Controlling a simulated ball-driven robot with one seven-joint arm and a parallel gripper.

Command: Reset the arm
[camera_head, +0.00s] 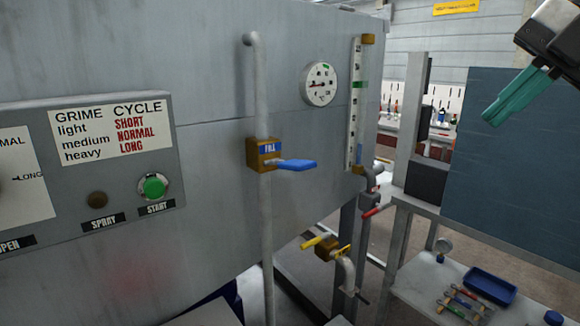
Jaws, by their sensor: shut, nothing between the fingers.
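My gripper (515,98) shows at the upper right, with teal fingers pointing down and to the left. The fingers are shut together and nothing is between them. My gripper is in front of a dark blue-grey panel (520,165) and apart from the grey machine on the left. The rest of my arm runs out of the frame at the top right.
A grey machine (225,75) fills the left, with a control panel (100,210), a blue-handled FILL valve (296,164) and a dial gauge (319,84). A lower shelf (415,285) holds a blue tray (489,286) and several tools. Yellow-handled and red-handled valves stick out near the middle.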

